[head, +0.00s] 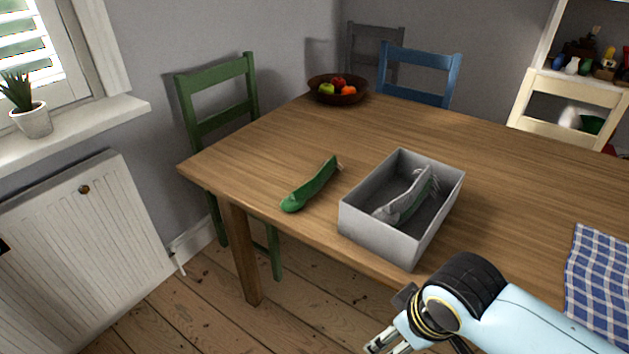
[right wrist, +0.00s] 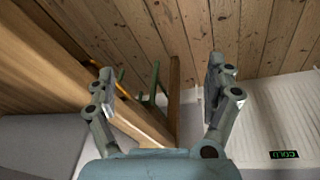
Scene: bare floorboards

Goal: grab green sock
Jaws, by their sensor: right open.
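A green sock-like item (head: 312,186) lies flat on the wooden table near its front left edge, with a paler, frayed-looking far end. A similar grey and green item (head: 408,198) lies inside the grey open box (head: 378,232) to its right. My right gripper (head: 383,343) is in front of the table, low and apart from both items; its fingertips are partly cut off by the picture's bottom edge. In the right wrist view the right gripper (right wrist: 160,72) is open with nothing between its fingers. Neither item shows there. My left gripper is not in view.
The table (head: 260,135) also bears a fruit bowl (head: 338,91) at the back and a blue checked cloth (head: 598,275) at right. A green chair (head: 220,105) stands left, a blue chair (head: 420,72) behind. The table leg (right wrist: 174,95) shows in the right wrist view.

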